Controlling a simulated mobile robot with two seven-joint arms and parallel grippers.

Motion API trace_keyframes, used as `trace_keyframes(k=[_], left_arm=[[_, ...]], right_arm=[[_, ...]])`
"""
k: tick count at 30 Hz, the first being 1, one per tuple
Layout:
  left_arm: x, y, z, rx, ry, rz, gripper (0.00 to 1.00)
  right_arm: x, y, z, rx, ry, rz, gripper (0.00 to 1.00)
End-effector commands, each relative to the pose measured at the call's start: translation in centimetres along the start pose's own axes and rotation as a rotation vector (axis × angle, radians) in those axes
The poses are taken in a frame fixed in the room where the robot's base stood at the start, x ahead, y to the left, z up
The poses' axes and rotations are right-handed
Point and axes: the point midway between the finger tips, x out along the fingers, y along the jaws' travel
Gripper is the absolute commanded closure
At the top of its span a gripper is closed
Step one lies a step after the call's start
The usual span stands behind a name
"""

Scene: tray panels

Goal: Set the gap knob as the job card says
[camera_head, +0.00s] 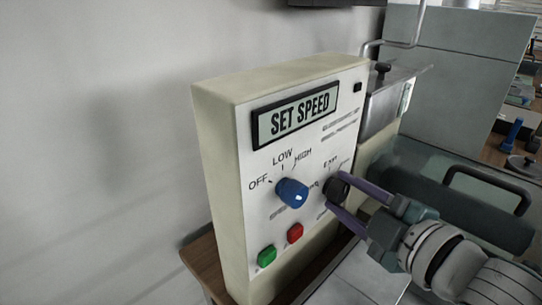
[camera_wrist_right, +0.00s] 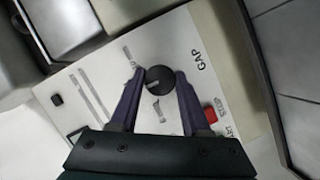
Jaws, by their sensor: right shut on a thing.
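The gap knob (camera_head: 335,190) is a small round black knob on the right of a cream control panel (camera_head: 243,200). In the right wrist view the black knob (camera_wrist_right: 158,80) has a short pale pointer line, and the word GAP is printed beside it. My right gripper (camera_head: 339,196) has its two purple fingers on either side of the knob and is shut on it; its fingertips also show in the right wrist view (camera_wrist_right: 161,76). The scale marks around the knob are partly hidden and too small to read. No job card is readable. My left gripper is not in view.
A blue knob (camera_head: 291,193) marked OFF, LOW and HIGH sits left of the gap knob. A green button (camera_head: 267,256) and a red button (camera_head: 295,233) are below it. A SET SPEED sign (camera_head: 297,115) is above. Grey machinery with a handle (camera_head: 492,188) stands at right.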

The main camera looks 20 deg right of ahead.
Motion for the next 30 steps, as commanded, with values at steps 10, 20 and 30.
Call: trace_keyframes(k=[10, 20, 30], left_arm=[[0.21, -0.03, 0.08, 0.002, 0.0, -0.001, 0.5], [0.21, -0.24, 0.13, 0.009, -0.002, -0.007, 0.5], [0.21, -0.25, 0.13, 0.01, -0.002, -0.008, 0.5]], right_arm=[[0.0, -0.02, -0.05, -0.027, 0.001, 0.011, 1.0], [0.01, -0.01, -0.06, -0.025, 0.001, 0.011, 0.42], [0.01, 0.0, -0.03, -0.025, 0.001, 0.011, 0.24]])
